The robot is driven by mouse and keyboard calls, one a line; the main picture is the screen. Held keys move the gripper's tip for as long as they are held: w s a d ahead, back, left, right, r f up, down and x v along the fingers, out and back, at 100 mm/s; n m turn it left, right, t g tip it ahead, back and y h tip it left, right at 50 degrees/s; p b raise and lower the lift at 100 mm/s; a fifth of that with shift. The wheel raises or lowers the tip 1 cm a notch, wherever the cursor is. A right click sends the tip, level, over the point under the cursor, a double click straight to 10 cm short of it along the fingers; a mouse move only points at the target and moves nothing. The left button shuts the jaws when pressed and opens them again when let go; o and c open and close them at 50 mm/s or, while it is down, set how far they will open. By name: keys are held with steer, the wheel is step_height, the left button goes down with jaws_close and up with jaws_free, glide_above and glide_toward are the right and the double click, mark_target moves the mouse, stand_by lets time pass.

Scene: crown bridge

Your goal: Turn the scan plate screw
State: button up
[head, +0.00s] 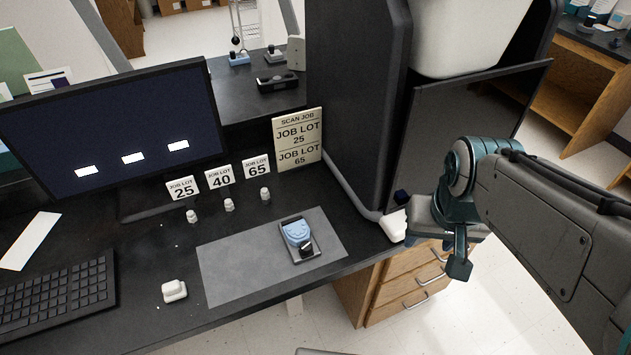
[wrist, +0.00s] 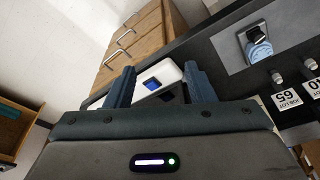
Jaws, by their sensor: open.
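The scan plate (head: 313,256) is a small dark plate on the grey mat, carrying a light blue dental model (head: 297,232). A dark round knob (head: 306,249), seemingly its screw, sits at the plate's near side. The plate with its blue model (wrist: 260,48) also shows at the upper right of the wrist view; the screw's details are too small to tell there. My gripper (head: 436,253) is open and empty, right of the mat, beyond the desk's right end. In the wrist view its fingers (wrist: 160,88) stand apart, with a white device behind them.
The white device (head: 393,226) with a dark blue pad is at the desk's right end, beside the tall dark scanner (head: 355,95). Several small white crowns, including one (head: 229,205), stand before number cards. The grey mat (head: 235,270) is otherwise clear.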

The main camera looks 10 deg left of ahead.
steer(key=w+a+g+p, duration=0.1)
steer(key=w+a, duration=0.5)
steer(key=a, duration=0.2)
steer(key=n+g+p, duration=0.1)
steer(key=g+p, duration=0.1)
glide_toward(306, 246)
step_height(306, 246, down, 8)
steer(key=shift+s+f+b, duration=0.1)
steer(key=shift+f+b, duration=0.1)
steer(key=shift+b, duration=0.15)
steer(key=c, duration=1)
